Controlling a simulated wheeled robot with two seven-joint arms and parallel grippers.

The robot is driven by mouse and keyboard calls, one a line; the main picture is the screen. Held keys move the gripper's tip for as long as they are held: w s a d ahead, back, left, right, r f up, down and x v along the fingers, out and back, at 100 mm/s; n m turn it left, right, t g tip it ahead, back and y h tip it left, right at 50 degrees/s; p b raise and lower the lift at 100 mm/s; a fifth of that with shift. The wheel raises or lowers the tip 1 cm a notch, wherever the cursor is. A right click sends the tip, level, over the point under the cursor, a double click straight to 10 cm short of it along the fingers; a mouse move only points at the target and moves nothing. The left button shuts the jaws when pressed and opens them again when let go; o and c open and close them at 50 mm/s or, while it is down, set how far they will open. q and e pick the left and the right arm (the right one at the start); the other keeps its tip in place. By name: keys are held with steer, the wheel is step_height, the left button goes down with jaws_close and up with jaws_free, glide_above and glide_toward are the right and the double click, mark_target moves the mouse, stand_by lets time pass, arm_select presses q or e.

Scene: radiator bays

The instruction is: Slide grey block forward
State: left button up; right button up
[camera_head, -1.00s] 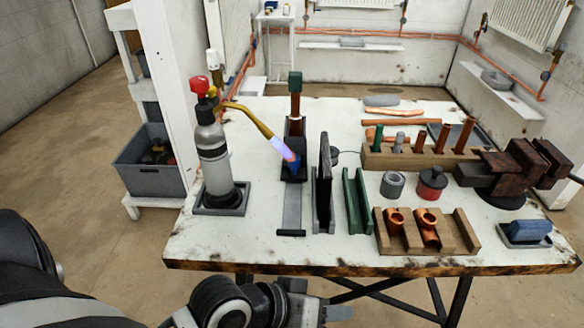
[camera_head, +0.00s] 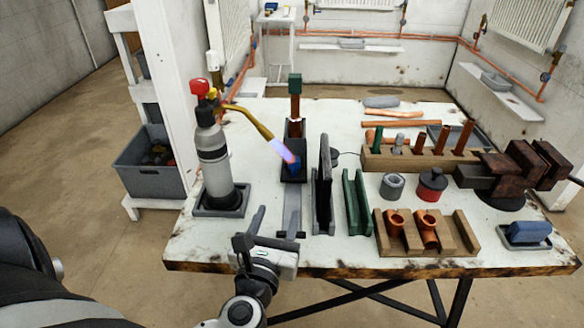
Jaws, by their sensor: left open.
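A dark grey block (camera_head: 294,172) sits at the far part of a narrow grey rail (camera_head: 291,205) that runs toward the table's front edge. A copper pipe (camera_head: 295,107) with a green top stands upright at the block. The blue torch flame (camera_head: 290,160) reaches the block's near part. My left gripper (camera_head: 276,214) is open and empty over the front of the table, at the near end of the rail and nearer than the block. Its fingers point away from me, and it hides part of the rail's near end. My right gripper is not in view.
A torch on a grey gas bottle (camera_head: 213,160) stands left of the rail, its nozzle crossing toward the block. A tall dark plate (camera_head: 323,185) and a green channel (camera_head: 356,203) stand close on the right. Bare tabletop lies at front left.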

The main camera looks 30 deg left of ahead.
mark_target(293, 166)
arm_select(q)
steer(key=p+x, duration=0.1)
steer(key=x, duration=1.4)
steer(key=shift+w+a+r+p, duration=0.1)
steer(key=shift+w+a+p, duration=0.1)
steer(key=shift+p, duration=0.15)
